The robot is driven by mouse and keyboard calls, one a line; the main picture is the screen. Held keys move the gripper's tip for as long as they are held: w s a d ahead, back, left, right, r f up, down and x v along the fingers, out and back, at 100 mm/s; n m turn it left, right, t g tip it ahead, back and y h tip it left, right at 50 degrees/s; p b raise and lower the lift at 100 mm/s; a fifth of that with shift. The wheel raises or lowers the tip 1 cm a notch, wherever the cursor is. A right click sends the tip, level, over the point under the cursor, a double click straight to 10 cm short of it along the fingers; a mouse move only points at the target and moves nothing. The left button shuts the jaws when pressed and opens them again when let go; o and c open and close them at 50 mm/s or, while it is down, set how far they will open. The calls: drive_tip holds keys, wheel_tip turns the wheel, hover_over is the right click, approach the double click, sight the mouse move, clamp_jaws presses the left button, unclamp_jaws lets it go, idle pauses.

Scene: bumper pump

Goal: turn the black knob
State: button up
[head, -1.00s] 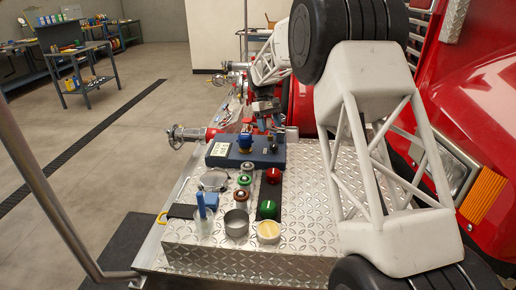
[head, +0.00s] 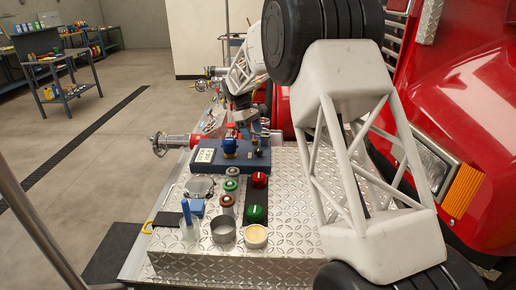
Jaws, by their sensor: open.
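A blue box-shaped unit (head: 205,167) with a pale display lies at the far part of the metal tread-plate deck. A blue fitting (head: 229,146) stands on its top. A small dark knob-like part (head: 255,151) stands to its right; it looks like the black knob, but it is too small to be sure. My gripper (head: 243,127) is at the end of my white arm, above and just behind the unit's far edge. It is open, with nothing seen between its fingers. I cannot tell whether it touches any part.
Red (head: 259,180) and green (head: 255,214) domes, several small jars, a metal cup (head: 223,229) and a cream-topped round container (head: 256,236) stand nearer on the deck. A blue upright item (head: 187,213) stands at left. A red truck (head: 440,90) bounds the right.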

sight(259, 149)
drive_tip(key=shift+x, duration=3.45)
drive_tip(key=c, duration=0.9)
